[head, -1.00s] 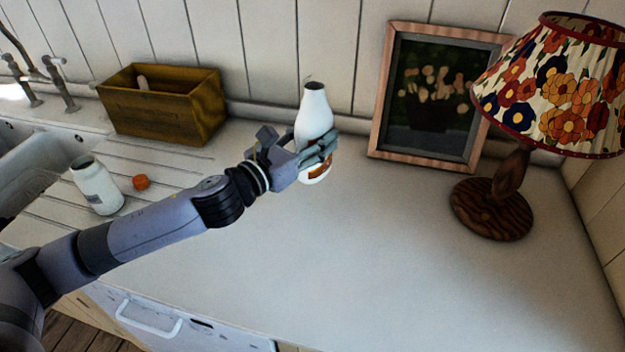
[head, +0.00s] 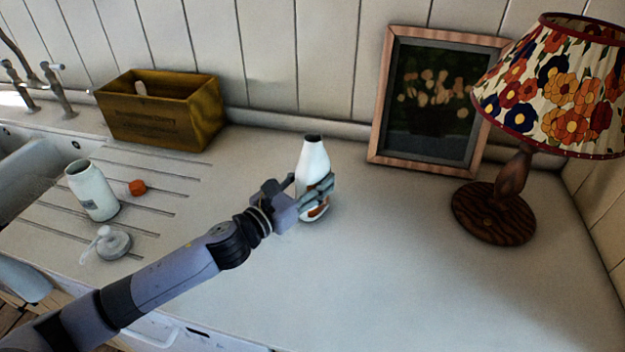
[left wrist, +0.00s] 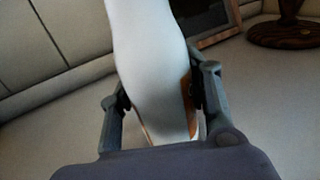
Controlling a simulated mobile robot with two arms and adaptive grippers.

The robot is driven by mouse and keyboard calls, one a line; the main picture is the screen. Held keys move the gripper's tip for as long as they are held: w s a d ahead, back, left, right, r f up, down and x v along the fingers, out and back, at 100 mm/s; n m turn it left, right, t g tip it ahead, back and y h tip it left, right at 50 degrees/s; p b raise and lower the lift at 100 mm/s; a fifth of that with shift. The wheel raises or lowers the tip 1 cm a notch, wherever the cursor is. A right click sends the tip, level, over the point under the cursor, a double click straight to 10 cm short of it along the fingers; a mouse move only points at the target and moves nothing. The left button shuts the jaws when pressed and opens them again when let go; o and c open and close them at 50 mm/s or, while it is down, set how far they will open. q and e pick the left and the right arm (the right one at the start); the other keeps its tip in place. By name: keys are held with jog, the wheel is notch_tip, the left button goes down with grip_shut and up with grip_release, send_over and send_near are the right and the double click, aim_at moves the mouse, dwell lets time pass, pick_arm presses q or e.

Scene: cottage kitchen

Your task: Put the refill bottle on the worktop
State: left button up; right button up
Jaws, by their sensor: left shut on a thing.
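The refill bottle (head: 313,158) is white with a dark open mouth and an orange label patch low on its side. My left gripper (head: 314,194) is shut around its lower half and holds it nearly upright at the worktop (head: 400,260). I cannot tell for sure whether its base touches the surface. In the left wrist view the bottle (left wrist: 150,70) stands between the two fingers, its top cut off by the frame. My right gripper does not show.
A white jar (head: 92,190), an orange cap (head: 137,187) and a pump top (head: 108,243) are on the drainer by the sink. A wooden box (head: 160,110), a framed picture (head: 436,100) and a flowered lamp (head: 494,210) stand behind. The front worktop is clear.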

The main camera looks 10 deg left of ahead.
pick_arm(q)
jog(key=shift+f, duration=0.1)
jog(key=o, duration=1.4)
jog(key=shift+o, duration=0.2)
jog(key=shift+r, duration=0.2)
jog(key=shift+s+a+f, duration=0.15)
jog(key=shift+s+f, duration=0.05)
jog(key=shift+s, duration=0.15)
jog(key=b+v, duration=0.3)
jog(key=v, duration=0.6)
jog(key=shift+s+a, duration=0.1)
jog(key=shift+s, duration=0.1)
jog(key=shift+v, duration=0.95)
jog(key=shift+r, duration=0.2)
